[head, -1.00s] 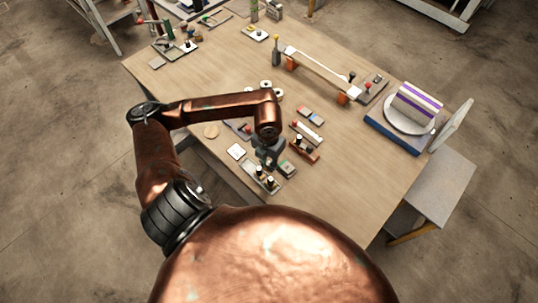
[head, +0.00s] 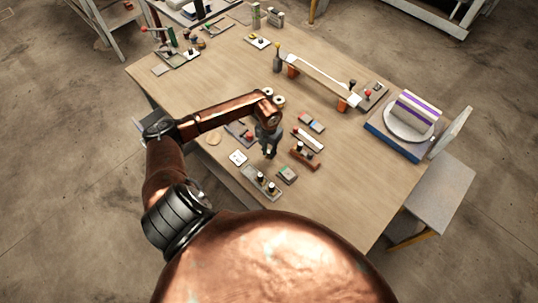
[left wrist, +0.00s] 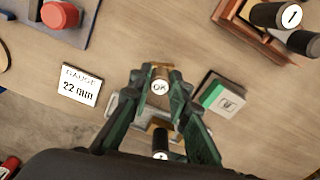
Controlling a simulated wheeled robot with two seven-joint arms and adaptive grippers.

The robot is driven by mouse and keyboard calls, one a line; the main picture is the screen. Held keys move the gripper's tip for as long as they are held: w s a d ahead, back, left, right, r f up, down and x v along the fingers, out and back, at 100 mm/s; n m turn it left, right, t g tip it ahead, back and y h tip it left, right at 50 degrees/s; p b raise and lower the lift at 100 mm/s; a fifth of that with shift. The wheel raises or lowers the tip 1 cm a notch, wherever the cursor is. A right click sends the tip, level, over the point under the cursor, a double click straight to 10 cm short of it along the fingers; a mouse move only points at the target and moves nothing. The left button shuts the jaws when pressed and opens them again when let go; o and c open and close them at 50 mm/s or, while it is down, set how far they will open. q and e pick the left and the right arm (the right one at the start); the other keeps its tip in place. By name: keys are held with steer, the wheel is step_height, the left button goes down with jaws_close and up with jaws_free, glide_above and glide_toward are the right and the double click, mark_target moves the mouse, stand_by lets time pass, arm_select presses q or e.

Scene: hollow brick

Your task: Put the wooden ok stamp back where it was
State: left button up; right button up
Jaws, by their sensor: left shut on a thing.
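The wooden ok stamp (left wrist: 160,87), with a round white "OK" label on top, is between the fingertips of my left gripper (left wrist: 156,78) in the left wrist view. The gripper is shut on it. In the head view my left gripper (head: 268,148) is over the near part of the table, just beyond a grey stamp tray (head: 250,173); the stamp itself is too small to make out there. Two dark-handled pieces stand on the tray. In the left wrist view, one black handle (left wrist: 160,155) shows between the fingers, and the fingers hide much of the tray. My right gripper is not in view.
A green-and-white box (head: 287,174) lies right of the tray. A white gauge card (head: 238,157) lies left of it. A reddish wooden rack (head: 304,158) with black-topped pieces stands beyond the box. The wooden table (head: 350,190) is bare to the right.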

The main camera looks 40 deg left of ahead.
arm_select(q)
steer(key=shift+f, duration=1.25)
steer(key=shift+f, duration=0.15)
steer(key=o, duration=0.9)
steer(key=shift+s, duration=0.1)
step_height(320, 180, up, 12)
steer(key=shift+r+b, duration=0.2)
steer(key=shift+b, duration=0.2)
